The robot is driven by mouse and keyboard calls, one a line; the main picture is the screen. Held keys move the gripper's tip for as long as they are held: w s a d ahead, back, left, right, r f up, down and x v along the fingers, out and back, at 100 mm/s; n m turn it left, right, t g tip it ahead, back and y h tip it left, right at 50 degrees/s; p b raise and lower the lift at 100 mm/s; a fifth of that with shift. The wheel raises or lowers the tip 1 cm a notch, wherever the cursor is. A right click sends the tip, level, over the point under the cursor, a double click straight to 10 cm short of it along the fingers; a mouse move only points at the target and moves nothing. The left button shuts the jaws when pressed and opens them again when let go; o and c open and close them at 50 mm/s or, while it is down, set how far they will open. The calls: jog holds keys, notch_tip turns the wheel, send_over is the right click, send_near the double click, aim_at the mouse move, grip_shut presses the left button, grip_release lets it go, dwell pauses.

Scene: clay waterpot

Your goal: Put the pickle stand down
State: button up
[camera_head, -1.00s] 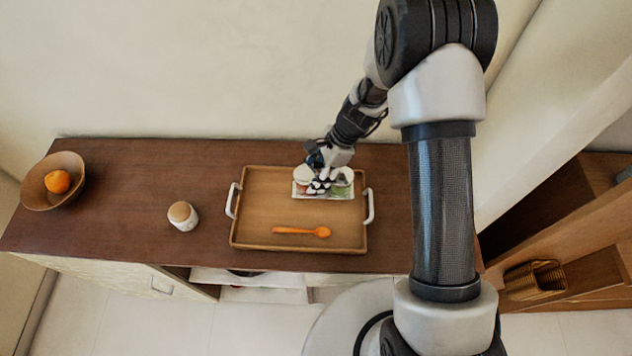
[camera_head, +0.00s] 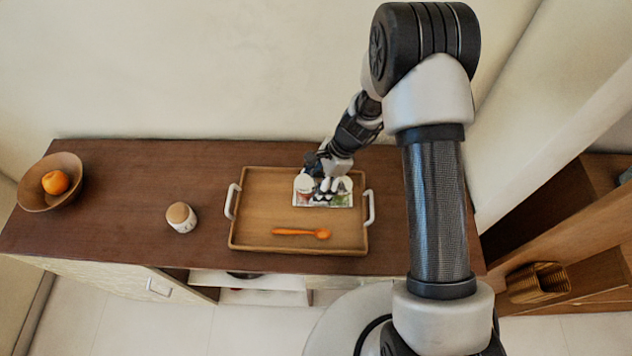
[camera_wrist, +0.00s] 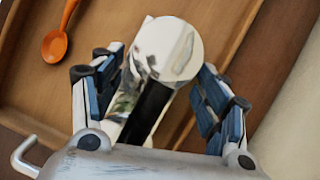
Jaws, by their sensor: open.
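The pickle stand (camera_head: 345,201), a small white holder with white-lidded jars, is at the back right of the wooden tray (camera_head: 262,220). My gripper (camera_head: 323,185) is at the stand and hides part of it. In the wrist view, my gripper (camera_wrist: 158,75) is open, with its fingers on either side of the stand. A round white lid (camera_wrist: 172,42) and a black upright part (camera_wrist: 147,112) of the stand show between them. I cannot tell whether the fingers touch it, or whether its base fully rests on the tray.
An orange spoon (camera_head: 300,233) lies on the front of the tray; its bowl also shows in the wrist view (camera_wrist: 55,46). A white jar with a tan lid (camera_head: 181,217) and a bowl (camera_head: 37,192) holding an orange (camera_head: 55,182) stand to the left. Bare cabinet top lies between jar and bowl.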

jog(key=d+r+n+t+p, duration=0.1)
jog(key=d+r+n, duration=0.15)
jog(key=r, duration=0.75)
jog(key=d+r+n+p, duration=0.15)
jog(key=d+r, duration=0.25)
jog(key=r, duration=0.6)
jog(key=s+d+r+n+t+h, duration=0.35)
jog(key=s+r+n, duration=0.35)
jog(key=s+r, duration=0.7)
jog(key=s+d+r+n+t+h, duration=0.1)
jog(key=s+d+r+n, duration=0.2)
jog(key=s, duration=0.5)
jog(key=shift+s+d+r+n, duration=0.15)
jog(key=shift+s+d+n, duration=0.15)
jog(key=shift+d+n, duration=0.25)
